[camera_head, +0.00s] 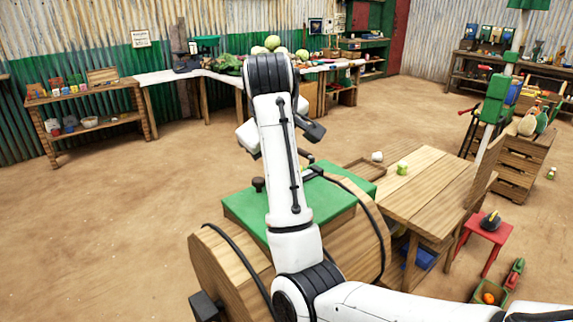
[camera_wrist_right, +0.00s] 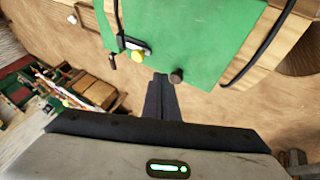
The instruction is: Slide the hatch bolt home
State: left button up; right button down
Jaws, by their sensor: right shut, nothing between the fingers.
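The green hatch panel (camera_head: 240,207) lies on a wooden drum-shaped body; it fills the top of the right wrist view (camera_wrist_right: 195,30). Near its edge there sits a bolt (camera_wrist_right: 130,42), a dark and silver bar with a yellow knob (camera_wrist_right: 137,56). In the head view my arm partly hides that area. A dark round knob (camera_wrist_right: 176,76) stands on the same edge, right of the bolt; it also shows in the head view (camera_head: 258,184). My right gripper (camera_wrist_right: 160,78) is shut and empty, with its fingertips near that edge, between bolt and knob. My left gripper is out of view.
A long counter (camera_head: 210,77) with produce runs along the back wall. Open floor lies to the left.

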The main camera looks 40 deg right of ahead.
jog(key=b+x, duration=0.1)
jog(key=x, duration=0.4)
jog(key=shift+d+f, duration=0.1)
jog(key=shift+d, duration=0.05)
jog(key=x, duration=0.3)
jog(key=shift+f, duration=0.2)
jog(key=shift+w+d+p, duration=0.15)
jog(key=shift+d+p, duration=0.1)
jog(key=shift+d, duration=0.3)
jog(key=shift+w+d+p, duration=0.15)
jog(key=shift+d+p, duration=0.05)
jog(key=shift+d, duration=0.35)
jog(key=shift+w+d, duration=0.1)
jog(key=shift+d, duration=0.4)
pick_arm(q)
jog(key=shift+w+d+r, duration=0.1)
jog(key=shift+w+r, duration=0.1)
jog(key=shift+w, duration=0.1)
pick_arm(e)
jog(key=shift+d, duration=0.1)
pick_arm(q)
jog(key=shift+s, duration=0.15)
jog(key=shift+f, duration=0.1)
pick_arm(e)
jog(key=shift+w, duration=0.1)
